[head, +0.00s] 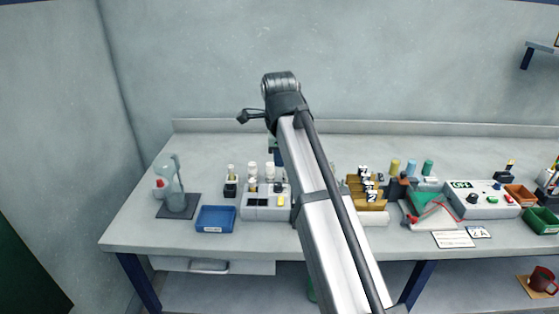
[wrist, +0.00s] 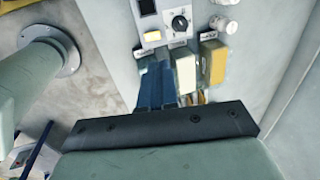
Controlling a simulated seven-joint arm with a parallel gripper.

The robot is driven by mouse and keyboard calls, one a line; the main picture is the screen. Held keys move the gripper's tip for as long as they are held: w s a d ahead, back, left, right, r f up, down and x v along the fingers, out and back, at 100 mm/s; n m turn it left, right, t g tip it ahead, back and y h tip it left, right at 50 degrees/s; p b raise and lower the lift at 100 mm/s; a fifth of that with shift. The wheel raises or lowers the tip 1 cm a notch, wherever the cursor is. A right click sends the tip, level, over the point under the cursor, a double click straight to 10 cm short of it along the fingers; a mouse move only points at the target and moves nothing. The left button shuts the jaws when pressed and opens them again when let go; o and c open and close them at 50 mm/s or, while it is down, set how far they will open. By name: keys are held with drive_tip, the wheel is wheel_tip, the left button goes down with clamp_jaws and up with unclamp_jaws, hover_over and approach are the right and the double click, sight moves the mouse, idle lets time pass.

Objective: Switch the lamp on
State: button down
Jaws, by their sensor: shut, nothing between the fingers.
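No lamp can be made out for certain in either view. A white control box (head: 256,213) stands left of centre on the bench, partly hidden by my arm. It has dark windows and a yellow button (head: 281,202). In the wrist view the box shows a black knob (wrist: 180,22) and the yellow button (wrist: 153,37). My gripper (wrist: 157,72) is shut and empty, its blue fingers just below the box front in that picture. In the head view only a little blue of it (head: 275,153) shows behind my arm.
A blue tray (head: 215,228) and a bottle-like object (head: 177,187) on a dark mat are at the left. A brown rack (head: 369,217), a second control box (head: 489,210) and a green bin (head: 543,220) are at the right. The bench's back strip is clear.

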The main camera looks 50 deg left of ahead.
sight(281, 198)
drive_tip(key=shift+d, duration=0.25)
idle(0.4)
drive_tip(key=x, duration=1.4)
drive_tip(key=shift+d, duration=0.15)
